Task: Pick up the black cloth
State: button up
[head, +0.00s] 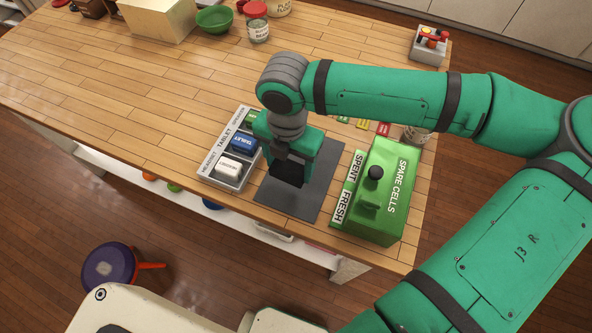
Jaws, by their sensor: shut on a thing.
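My gripper (290,165) points down over the dark grey mat (322,165) on the wooden bench. It is shut on the black cloth (286,174), a small dark patch that shows just below and in front of the jaws. The gripper body and wrist hide much of the cloth and the fingertips. I cannot tell whether the cloth still touches the mat.
Left of the mat is a grey tray (206,172) with labelled slots holding white, blue and green cells. Right of it stands a green SPARE CELLS box (390,200) with a black knob. A green bowl (214,19) and cans stand at the back. The bench's left middle is clear.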

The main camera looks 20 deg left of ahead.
jog(key=a+r, duration=0.1)
jog(key=r, duration=0.1)
jog(key=s+a+r, duration=0.1)
jog(key=a+r, duration=0.1)
jog(key=shift+a+r, duration=0.1)
jog(key=shift+a, duration=0.15)
jog(key=s+a+r, duration=0.2)
jog(key=a+r, duration=0.2)
jog(key=a, duration=0.4)
jog(key=shift+s+a, duration=0.2)
jog(key=shift+s, duration=0.1)
jog(key=o, duration=0.3)
jog(key=c, duration=0.6)
